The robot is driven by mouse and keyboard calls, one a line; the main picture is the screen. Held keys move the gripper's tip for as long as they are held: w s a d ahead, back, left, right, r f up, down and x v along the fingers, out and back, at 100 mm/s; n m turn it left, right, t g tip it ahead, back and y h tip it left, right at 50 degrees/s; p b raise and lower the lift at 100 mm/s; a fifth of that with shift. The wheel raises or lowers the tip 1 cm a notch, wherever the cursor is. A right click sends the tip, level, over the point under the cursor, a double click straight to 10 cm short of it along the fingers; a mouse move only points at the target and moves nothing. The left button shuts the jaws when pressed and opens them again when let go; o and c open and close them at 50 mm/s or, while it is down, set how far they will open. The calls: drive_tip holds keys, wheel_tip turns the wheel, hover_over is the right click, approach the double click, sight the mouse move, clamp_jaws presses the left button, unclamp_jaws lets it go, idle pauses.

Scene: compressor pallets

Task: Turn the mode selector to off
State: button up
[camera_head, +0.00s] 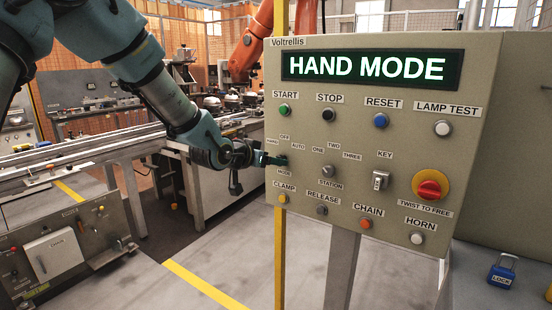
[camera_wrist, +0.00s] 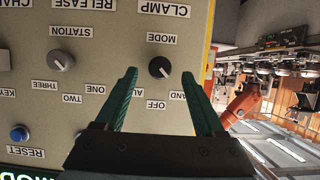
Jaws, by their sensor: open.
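The mode selector (camera_wrist: 160,67) is a round black knob with a white pointer mark, on the beige control panel (camera_head: 390,120). In the wrist view, which is upside down, its mark points toward the HAND label at lower right. The OFF label (camera_wrist: 157,105) is straight below the knob there, and AUTO is partly hidden by a finger. My gripper (camera_wrist: 160,73) is open, with one green finger on each side of the knob and gaps showing. In the head view my gripper (camera_head: 272,160) is at the panel's left edge and mostly hides the knob.
The panel display (camera_head: 368,67) reads HAND MODE. The station selector (camera_head: 327,171) is right of the mode selector, and the yellow clamp button (camera_head: 283,198) is below. A red emergency stop (camera_head: 430,187) sits at right.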

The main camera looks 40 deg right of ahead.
drive_tip(key=x, duration=0.3)
drive_tip(key=shift+p, duration=0.3)
clamp_jaws()
idle(0.4)
